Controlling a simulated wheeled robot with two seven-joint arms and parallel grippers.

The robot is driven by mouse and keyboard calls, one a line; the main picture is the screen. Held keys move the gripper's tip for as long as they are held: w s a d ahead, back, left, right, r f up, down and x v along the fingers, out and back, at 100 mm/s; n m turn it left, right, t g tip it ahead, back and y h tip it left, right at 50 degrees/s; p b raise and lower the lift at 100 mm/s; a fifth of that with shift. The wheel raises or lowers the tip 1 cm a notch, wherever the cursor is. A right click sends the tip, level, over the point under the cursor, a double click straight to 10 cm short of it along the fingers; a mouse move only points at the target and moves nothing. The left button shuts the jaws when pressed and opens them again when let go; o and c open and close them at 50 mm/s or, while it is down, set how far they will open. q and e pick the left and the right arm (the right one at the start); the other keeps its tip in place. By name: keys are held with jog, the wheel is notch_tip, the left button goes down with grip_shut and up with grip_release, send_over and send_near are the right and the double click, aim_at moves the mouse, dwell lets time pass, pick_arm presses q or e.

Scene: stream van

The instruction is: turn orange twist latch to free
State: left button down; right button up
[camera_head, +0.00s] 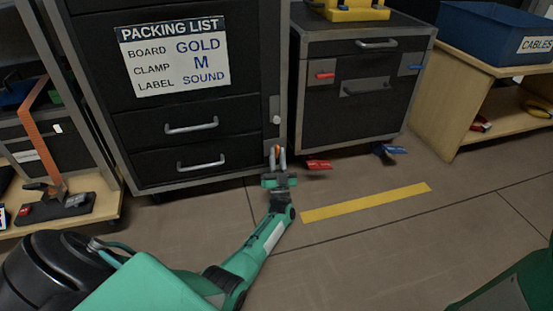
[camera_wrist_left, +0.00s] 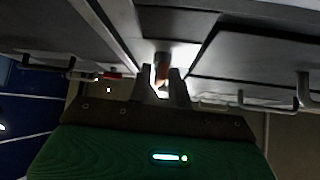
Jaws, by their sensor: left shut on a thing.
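The orange twist latch (camera_head: 279,149) shows as a small orange bit between my left fingertips, on the right frame edge of the dark drawer cabinet (camera_head: 130,182). My left gripper (camera_head: 277,153) is shut on it; the fingers hide most of it. In the left wrist view the latch (camera_wrist_left: 162,64) is a dull reddish-brown piece between the fingertips of the left gripper (camera_wrist_left: 163,80). Its exact turn angle cannot be told. My right gripper is not in view.
A packing list (camera_head: 172,57) is on the drawer cabinet. Beside it stands a dark case (camera_head: 350,110) with red and blue latches, and red (camera_head: 319,164) and blue (camera_head: 388,149) pieces near its base. A yellow strip (camera_head: 366,202) marks open floor.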

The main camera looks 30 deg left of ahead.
pick_arm(q)
jog(key=shift+w+d+f+n+g+y, duration=0.1)
jog(key=shift+n+g+y, duration=1.25)
jog(key=shift+n, duration=0.75)
jog(key=shift+n+g+y, duration=0.25)
jog(key=shift+n+y, duration=0.1)
jog(key=shift+n, duration=0.15)
jog(key=c, duration=1.5)
grip_release()
jog(key=shift+r, duration=0.2)
